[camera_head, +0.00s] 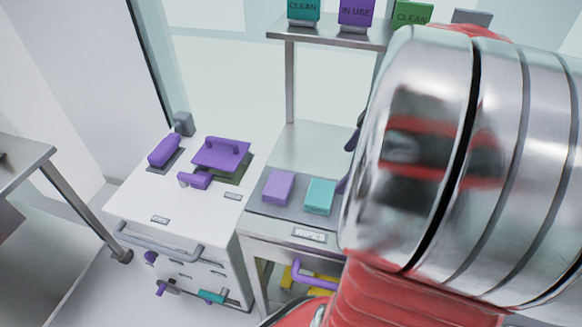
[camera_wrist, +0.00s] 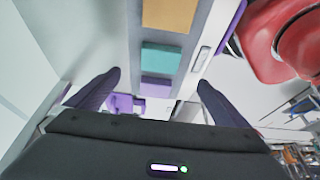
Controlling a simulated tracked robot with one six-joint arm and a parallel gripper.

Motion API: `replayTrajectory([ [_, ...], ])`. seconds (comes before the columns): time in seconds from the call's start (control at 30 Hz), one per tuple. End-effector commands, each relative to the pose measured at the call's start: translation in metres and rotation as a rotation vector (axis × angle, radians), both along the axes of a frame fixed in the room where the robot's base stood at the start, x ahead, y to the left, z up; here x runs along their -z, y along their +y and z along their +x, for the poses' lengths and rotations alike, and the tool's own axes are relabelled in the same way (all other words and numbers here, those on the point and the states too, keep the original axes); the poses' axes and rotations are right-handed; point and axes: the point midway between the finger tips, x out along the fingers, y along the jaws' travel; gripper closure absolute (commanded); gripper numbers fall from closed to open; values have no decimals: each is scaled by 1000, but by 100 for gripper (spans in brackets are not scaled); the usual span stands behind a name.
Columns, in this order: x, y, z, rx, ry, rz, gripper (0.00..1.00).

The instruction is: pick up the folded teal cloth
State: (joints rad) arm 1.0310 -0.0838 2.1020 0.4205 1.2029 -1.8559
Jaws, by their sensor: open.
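The folded teal cloth (camera_head: 319,196) lies flat on a grey mat (camera_head: 258,205), to the right of a folded purple cloth (camera_head: 278,187). In the wrist view the teal cloth (camera_wrist: 161,58) lies between an orange cloth (camera_wrist: 170,13) and the purple cloth (camera_wrist: 155,88). My gripper (camera_wrist: 158,79) is open and empty, its two dark fingers wide apart. The teal cloth appears just beyond the fingertips, between their lines, and is not touched. In the head view my arm covers the right part of the mat and most of the gripper.
A white cabinet (camera_head: 180,212) with purple tools stands left of the wipes counter. A shelf (camera_head: 330,34) with labelled teal, purple and green bins is above at the back. A purple handle (camera_head: 314,279) sits below the counter. Bare counter (camera_head: 308,145) lies behind the mat.

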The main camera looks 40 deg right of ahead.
Motion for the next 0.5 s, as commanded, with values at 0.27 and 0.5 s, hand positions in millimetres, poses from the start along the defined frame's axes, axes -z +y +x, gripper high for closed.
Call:
replayTrajectory([
  [0.27, 16, 5, 5, -2, 2, 3, 0],
  [0.5, 49, 14, 16, -2, 2, 3, 0],
])
